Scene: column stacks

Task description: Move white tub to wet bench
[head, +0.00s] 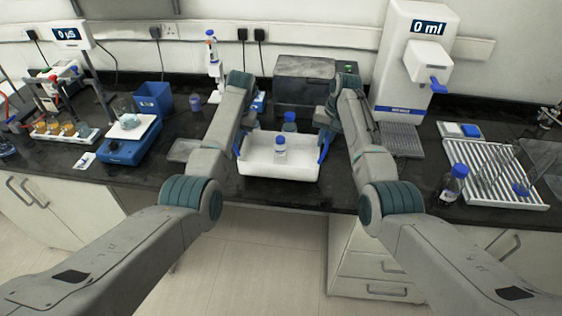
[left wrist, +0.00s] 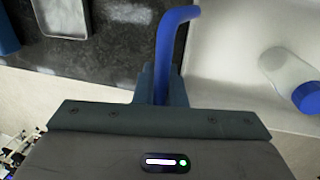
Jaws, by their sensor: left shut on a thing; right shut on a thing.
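The white tub (head: 262,169) is at the front edge of the black bench in the middle of the head view. It has a blue handle at each side. My left gripper (head: 243,134) is shut on the tub's left handle (left wrist: 170,45). My right gripper (head: 325,128) is shut on the tub's right handle (head: 324,146). The fingertips are partly hidden in the head view. I cannot tell whether the tub touches the bench.
Another blue-capped bottle (head: 290,122) stands just behind the tub. A grey box (head: 305,82) is at the back. A white dispenser (head: 408,65) and a dark blue-capped bottle (head: 452,185) are to the right. A blue scale (head: 130,140) is to the left.

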